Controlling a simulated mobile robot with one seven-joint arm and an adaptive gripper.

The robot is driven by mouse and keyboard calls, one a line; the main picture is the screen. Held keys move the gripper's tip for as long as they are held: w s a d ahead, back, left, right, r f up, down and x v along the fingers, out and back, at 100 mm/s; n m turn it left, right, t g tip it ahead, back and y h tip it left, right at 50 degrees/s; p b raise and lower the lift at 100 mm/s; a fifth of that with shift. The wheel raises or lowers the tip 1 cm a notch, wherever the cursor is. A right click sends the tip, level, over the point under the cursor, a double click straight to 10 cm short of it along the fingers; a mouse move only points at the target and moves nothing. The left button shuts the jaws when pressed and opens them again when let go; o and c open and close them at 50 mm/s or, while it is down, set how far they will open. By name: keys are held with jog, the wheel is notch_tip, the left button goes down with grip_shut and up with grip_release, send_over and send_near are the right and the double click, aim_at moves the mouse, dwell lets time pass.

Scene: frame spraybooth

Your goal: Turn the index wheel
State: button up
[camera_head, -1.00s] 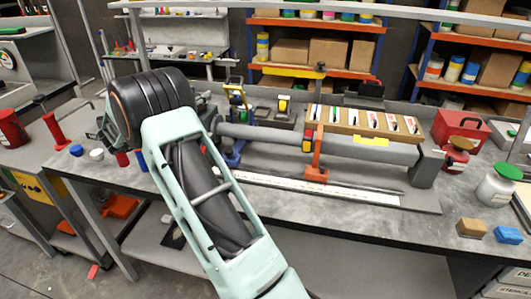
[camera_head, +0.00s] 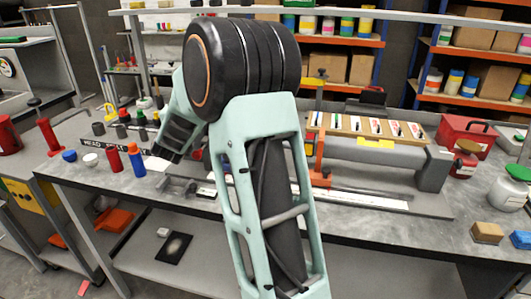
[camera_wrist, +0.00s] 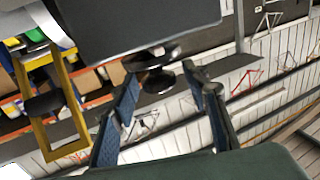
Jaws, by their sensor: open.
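My gripper (camera_wrist: 162,88) shows in the wrist view with its two blue-padded fingers spread apart and nothing held between them. A dark round, knob-like part (camera_wrist: 155,80) appears between and beyond the fingertips, below a large dark block (camera_wrist: 135,25). I cannot tell whether it is the index wheel or whether the fingers touch it. In the head view my arm covers the left end of the grey tube fixture (camera_head: 370,152), and my gripper is hidden there. No index wheel can be made out in the head view.
A yellow frame (camera_wrist: 52,105) stands left of my fingers in the wrist view. On the bench (camera_head: 240,222), a red bottle (camera_head: 115,160) and a blue bottle (camera_head: 136,160) stand left of my arm. An orange clamp (camera_head: 319,160) and a sample tray (camera_head: 365,128) are right of it.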

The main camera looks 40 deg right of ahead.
jog(key=shift+d+r+n+t+y+p, duration=0.15)
jog(key=shift+n+t+y+p, duration=0.65)
jog(key=shift+n+y, duration=0.75)
jog(key=n+y+p, duration=0.1)
jog(key=y+p, duration=0.1)
jog(key=n+t+y+p, duration=0.1)
jog(key=y+p, duration=0.1)
jog(key=y, duration=0.1)
jog(key=shift+n+p, duration=0.25)
jog(key=shift+p, duration=0.05)
